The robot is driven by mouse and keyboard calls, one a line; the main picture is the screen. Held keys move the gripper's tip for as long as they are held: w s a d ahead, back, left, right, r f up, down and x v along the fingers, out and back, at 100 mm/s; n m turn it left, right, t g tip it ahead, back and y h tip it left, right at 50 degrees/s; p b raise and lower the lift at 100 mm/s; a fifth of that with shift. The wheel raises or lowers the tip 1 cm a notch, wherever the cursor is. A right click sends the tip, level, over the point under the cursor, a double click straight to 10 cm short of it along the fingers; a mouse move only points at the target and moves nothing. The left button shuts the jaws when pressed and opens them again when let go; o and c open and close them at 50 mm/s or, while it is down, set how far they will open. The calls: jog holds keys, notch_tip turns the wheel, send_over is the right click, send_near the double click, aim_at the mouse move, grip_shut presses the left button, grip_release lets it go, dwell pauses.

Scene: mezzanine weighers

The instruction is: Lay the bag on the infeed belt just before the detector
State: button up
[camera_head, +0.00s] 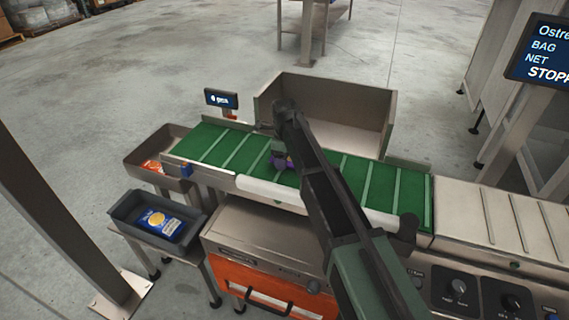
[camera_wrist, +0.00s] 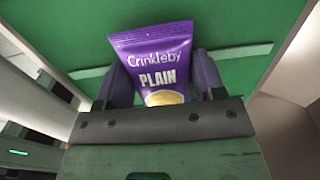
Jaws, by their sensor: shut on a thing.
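The bag is a purple pouch lettered "Crinkleby PLAIN" (camera_wrist: 152,62), upright between my fingers in the wrist view. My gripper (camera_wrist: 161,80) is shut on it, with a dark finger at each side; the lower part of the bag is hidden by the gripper. In the head view my gripper (camera_head: 280,153) is over the middle of the green infeed belt (camera_head: 205,143), and the purple bag (camera_head: 290,163) shows only in part beside my arm. I cannot tell whether the bag touches the belt. I cannot make out for sure which part is the detector.
A steel open-topped bin (camera_head: 340,130) stands behind the belt. A small display (camera_head: 221,98) is at its far left. A grey tray (camera_head: 120,207) holds a blue bag (camera_head: 160,223); another tray (camera_head: 140,160) holds an orange packet. A screen (camera_head: 540,55) reads "STOPP". The visible belt is otherwise clear.

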jog(key=o, duration=0.9)
notch_tip(320, 180, up, 12)
jog(key=p, duration=1.2)
jog(key=shift+r, duration=0.15)
